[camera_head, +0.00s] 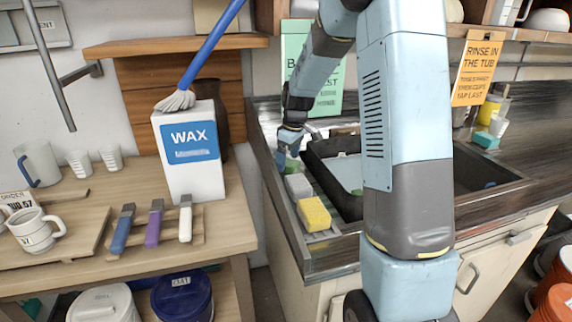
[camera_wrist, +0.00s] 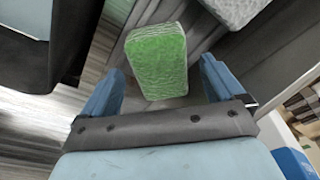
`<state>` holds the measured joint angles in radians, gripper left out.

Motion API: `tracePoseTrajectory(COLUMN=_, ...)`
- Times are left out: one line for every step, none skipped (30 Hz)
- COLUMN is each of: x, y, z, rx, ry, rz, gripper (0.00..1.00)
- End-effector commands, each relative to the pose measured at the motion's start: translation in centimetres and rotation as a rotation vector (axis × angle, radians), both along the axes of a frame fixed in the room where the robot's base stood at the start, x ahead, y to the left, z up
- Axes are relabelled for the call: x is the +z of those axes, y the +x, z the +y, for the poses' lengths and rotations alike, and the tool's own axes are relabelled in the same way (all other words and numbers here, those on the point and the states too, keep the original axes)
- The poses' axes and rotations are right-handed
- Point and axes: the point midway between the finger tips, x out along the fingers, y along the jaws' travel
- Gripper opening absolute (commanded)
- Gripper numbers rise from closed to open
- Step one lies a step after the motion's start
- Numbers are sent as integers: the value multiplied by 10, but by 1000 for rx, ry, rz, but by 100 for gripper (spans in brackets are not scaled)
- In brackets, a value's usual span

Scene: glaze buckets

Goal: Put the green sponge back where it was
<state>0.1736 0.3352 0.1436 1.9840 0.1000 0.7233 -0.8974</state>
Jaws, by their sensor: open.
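The green sponge (camera_wrist: 157,60) lies on a grey surface in the wrist view, between and just ahead of my fingers. My gripper (camera_wrist: 160,84) is open, with a gap visible on both sides of the sponge. In the head view my gripper (camera_head: 287,157) points down at the left edge of the sink, behind the grey sponge. The green sponge is mostly or wholly hidden there by my gripper.
A grey sponge (camera_head: 298,187) and a yellow sponge (camera_head: 314,214) sit in a row along the left of the dark sink basin (camera_head: 327,182). A teal block (camera_head: 486,140) stands on the right counter. A WAX box (camera_head: 190,151) stands on the wooden table at left.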

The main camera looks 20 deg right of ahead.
Motion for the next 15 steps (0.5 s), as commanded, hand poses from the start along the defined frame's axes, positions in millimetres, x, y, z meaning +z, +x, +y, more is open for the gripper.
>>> tracePoseTrajectory(x=12, y=-1, z=-1, rx=0, ry=-1, rz=-4, gripper=95)
tracePoseTrajectory(x=17, y=-1, z=-2, rx=0, ry=0, rz=-4, gripper=95)
tracePoseTrajectory(x=25, y=-2, z=-3, rx=0, ry=-1, rz=-4, gripper=95)
tracePoseTrajectory(x=31, y=-3, z=-4, rx=-1, ry=0, rz=-4, gripper=95)
tracePoseTrajectory(x=37, y=-4, z=-4, rx=-1, ry=-1, rz=-3, gripper=95)
tracePoseTrajectory(x=45, y=-4, z=-5, rx=-1, ry=-1, rz=-3, gripper=95)
tracePoseTrajectory(x=50, y=-5, z=-6, rx=-1, ry=-1, rz=-3, gripper=95)
tracePoseTrajectory(x=56, y=-6, z=-7, rx=-1, ry=-1, rz=-3, gripper=95)
tracePoseTrajectory(x=62, y=-7, z=-7, rx=-1, ry=-1, rz=-3, gripper=95)
tracePoseTrajectory(x=66, y=-7, z=-8, rx=-1, ry=-1, rz=-2, gripper=95)
tracePoseTrajectory(x=70, y=-8, z=-8, rx=-2, ry=0, rz=-1, gripper=95)
tracePoseTrajectory(x=75, y=-8, z=-9, rx=-2, ry=0, rz=-3, gripper=95)
tracePoseTrajectory(x=79, y=-8, z=-9, rx=-1, ry=-1, rz=-2, gripper=95)
tracePoseTrajectory(x=82, y=-9, z=-10, rx=-1, ry=0, rz=-1, gripper=95)
tracePoseTrajectory(x=85, y=-9, z=-10, rx=-1, ry=0, rz=-1, gripper=95)
